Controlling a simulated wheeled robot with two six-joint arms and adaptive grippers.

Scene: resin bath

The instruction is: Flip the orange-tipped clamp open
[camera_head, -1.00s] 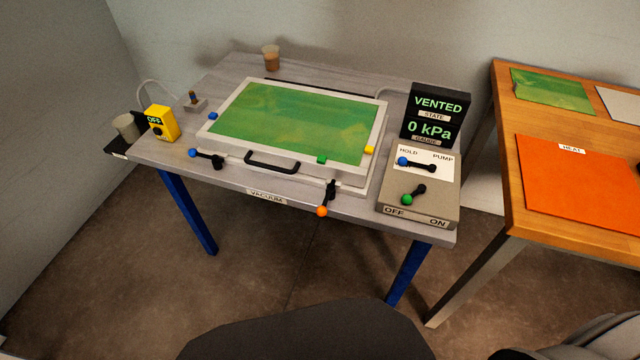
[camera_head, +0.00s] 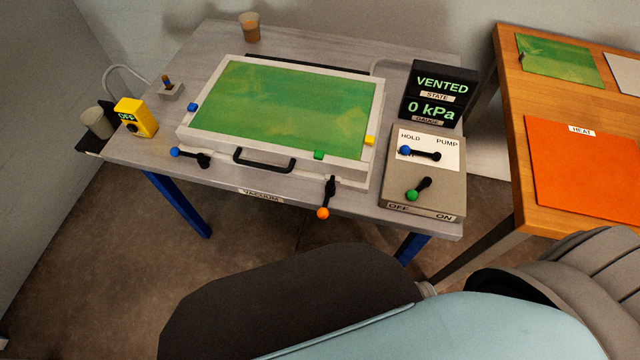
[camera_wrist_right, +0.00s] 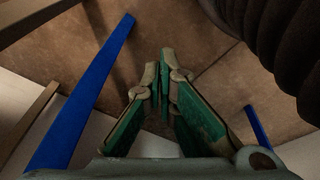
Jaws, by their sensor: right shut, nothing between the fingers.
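The orange-tipped clamp (camera_head: 327,199) is on the front edge of the resin bath, right of its black handle. Its black lever points down toward the front, with the orange knob (camera_head: 323,213) hanging over the table's front edge. In the right wrist view my right gripper (camera_wrist_right: 161,88) is shut and empty, with its green-padded fingers together over the brown floor. It is apart from the clamp, which does not show in that view. My left gripper is not in view.
The bath (camera_head: 374,125) has a green-topped lid and a black handle (camera_head: 265,160). A blue-tipped clamp (camera_head: 190,157) is at its left front. A grey control box (camera_head: 392,200) with two levers stands right of it, before a gauge (camera_head: 437,92) reading VENTED, 0 kPa. An orange mat (camera_head: 585,180) lies on the wooden table.

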